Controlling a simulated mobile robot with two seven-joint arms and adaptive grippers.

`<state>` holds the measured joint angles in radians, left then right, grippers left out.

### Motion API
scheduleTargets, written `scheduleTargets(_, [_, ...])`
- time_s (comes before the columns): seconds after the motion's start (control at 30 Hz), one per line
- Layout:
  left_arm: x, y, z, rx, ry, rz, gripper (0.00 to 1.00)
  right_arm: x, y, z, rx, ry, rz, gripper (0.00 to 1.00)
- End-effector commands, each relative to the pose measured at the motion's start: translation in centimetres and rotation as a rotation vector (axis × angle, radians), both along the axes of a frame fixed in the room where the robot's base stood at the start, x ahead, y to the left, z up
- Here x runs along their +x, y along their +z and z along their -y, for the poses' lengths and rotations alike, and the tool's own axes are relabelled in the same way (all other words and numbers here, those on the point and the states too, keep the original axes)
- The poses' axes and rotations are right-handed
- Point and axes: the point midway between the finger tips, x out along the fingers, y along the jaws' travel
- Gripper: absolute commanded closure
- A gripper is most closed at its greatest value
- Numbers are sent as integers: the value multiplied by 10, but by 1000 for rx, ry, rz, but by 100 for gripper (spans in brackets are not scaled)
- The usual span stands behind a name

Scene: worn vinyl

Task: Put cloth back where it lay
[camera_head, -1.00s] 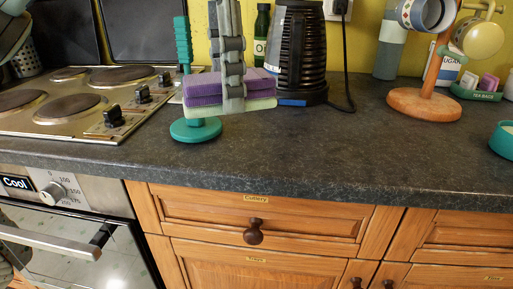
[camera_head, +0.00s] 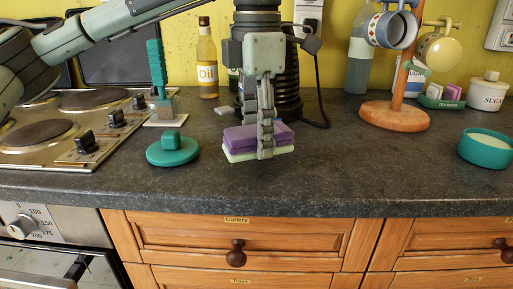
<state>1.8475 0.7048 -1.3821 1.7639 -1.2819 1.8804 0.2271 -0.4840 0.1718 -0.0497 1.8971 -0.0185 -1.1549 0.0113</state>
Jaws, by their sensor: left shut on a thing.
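The folded cloth (camera_head: 240,138) looks like a purple layer over a pale green one. My left gripper (camera_head: 266,150) comes down from above and is shut on it, its fingers in front of the near side. The cloth is level, over the dark worktop (camera_head: 330,170), right of a teal round lid-like piece with a knob (camera_head: 172,154). I cannot tell whether its underside touches the worktop. My right gripper is not in view.
A teal-handled brush (camera_head: 156,70) stands beside the hob (camera_head: 60,130). An oil bottle (camera_head: 207,62) and a black kettle (camera_head: 287,100) stand behind. A wooden mug stand (camera_head: 395,116) and teal bowl (camera_head: 486,148) are on the right. The front worktop is clear.

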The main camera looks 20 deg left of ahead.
Motion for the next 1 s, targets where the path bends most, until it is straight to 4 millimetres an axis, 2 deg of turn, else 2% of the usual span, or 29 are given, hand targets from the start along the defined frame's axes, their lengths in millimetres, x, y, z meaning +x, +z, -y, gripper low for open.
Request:
scheduleTargets(0.23, [-1, -33, -1, 0, 2, -1, 77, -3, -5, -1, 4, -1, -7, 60])
scheduleTargets(0.53, [-1, -35, -1, -1, 2, -1, 77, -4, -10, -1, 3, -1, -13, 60])
scheduleTargets(0.67, [-1, -37, -1, -1, 2, -1, 77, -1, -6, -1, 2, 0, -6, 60])
scheduleTargets(0.7, [-1, -36, -1, -1, 2, -1, 50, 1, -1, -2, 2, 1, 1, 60])
scheduleTargets(0.83, [-1, -36, -1, -1, 2, -1, 34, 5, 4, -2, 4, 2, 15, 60])
scheduleTargets(1.0, [-1, -36, -1, -1, 2, -1, 33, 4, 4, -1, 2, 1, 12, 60])
